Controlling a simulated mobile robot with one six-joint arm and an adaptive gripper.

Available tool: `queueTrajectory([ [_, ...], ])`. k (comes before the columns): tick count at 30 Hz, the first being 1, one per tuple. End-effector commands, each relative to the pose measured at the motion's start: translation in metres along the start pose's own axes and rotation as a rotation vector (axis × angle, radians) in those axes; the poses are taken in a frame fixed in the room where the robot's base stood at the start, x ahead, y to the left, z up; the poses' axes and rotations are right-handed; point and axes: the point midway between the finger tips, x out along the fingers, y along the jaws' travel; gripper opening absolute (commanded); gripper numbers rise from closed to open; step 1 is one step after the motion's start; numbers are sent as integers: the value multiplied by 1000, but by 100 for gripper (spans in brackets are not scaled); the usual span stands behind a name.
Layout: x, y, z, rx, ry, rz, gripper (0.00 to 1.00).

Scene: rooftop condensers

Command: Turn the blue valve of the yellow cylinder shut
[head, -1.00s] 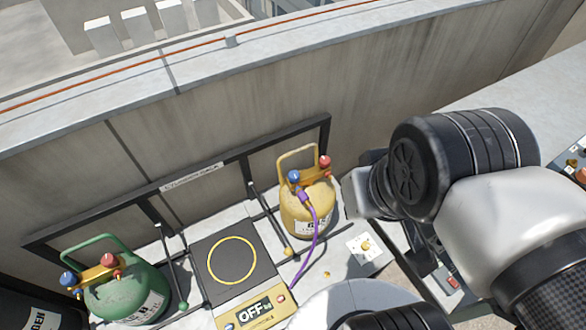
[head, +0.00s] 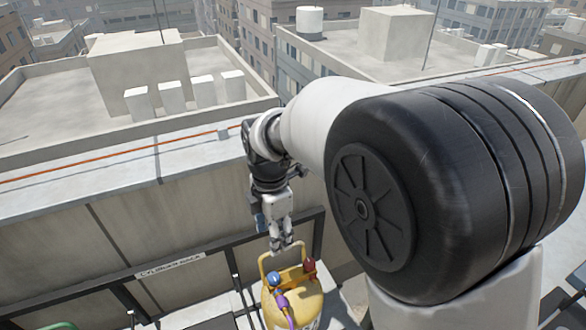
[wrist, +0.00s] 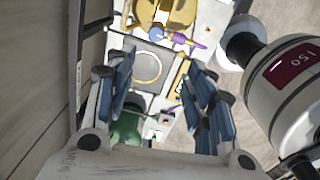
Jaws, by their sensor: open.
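The yellow cylinder (head: 272,312) stands at the bottom of the head view, with a tan loop handle (head: 263,265). Its blue valve (head: 274,279) is on the left and a red valve (head: 309,265) on the right. A purple hose (head: 286,306) joins it below the valves. My gripper (head: 282,247) points down just above and behind the cylinder's top, apart from the valve. In the wrist view my gripper (wrist: 160,90) is open and empty. The yellow cylinder (wrist: 178,14) lies beyond the fingertips at the top edge there, with the blue valve (wrist: 156,33) below it.
A dark rack rail (head: 215,247) with a label runs along the parapet wall (head: 120,225) behind the cylinder. In the wrist view a green cylinder (wrist: 127,128) shows between the fingers, near a dark scale plate (wrist: 147,68). My arm covers the head view's right side.

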Motion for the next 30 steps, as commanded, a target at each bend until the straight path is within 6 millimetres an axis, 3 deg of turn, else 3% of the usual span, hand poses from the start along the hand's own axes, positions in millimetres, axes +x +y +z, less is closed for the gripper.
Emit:
queueTrajectory([
  [4,21,14,-13,-145,5,-27,49],
  [11,43,16,-15,-178,6,-32,49],
  [30,174,11,-15,-174,6,-32,49],
])
